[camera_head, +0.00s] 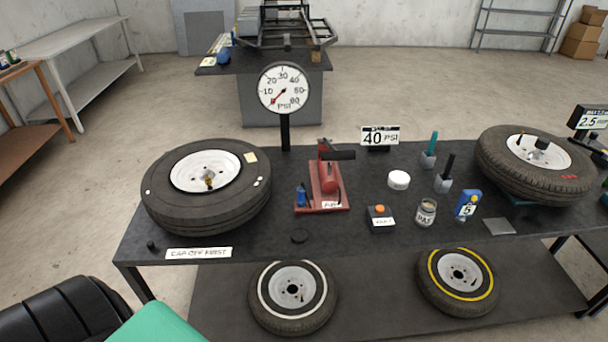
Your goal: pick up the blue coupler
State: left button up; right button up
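Neither of my gripper's fingers shows in the head view. A black ribbed shape and a green shape fill the lower left corner, with no fingertips visible.
A large tire (207,187) lies on the bench at left, another tire (536,163) at right. A pressure gauge (284,89) stands behind the pump. A button box (381,217), jar (426,212) and white roll (398,180) are right of it. The bench front near the coupler is mostly clear.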

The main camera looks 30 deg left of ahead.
aim_at(301, 200)
jog(key=u, duration=1.1)
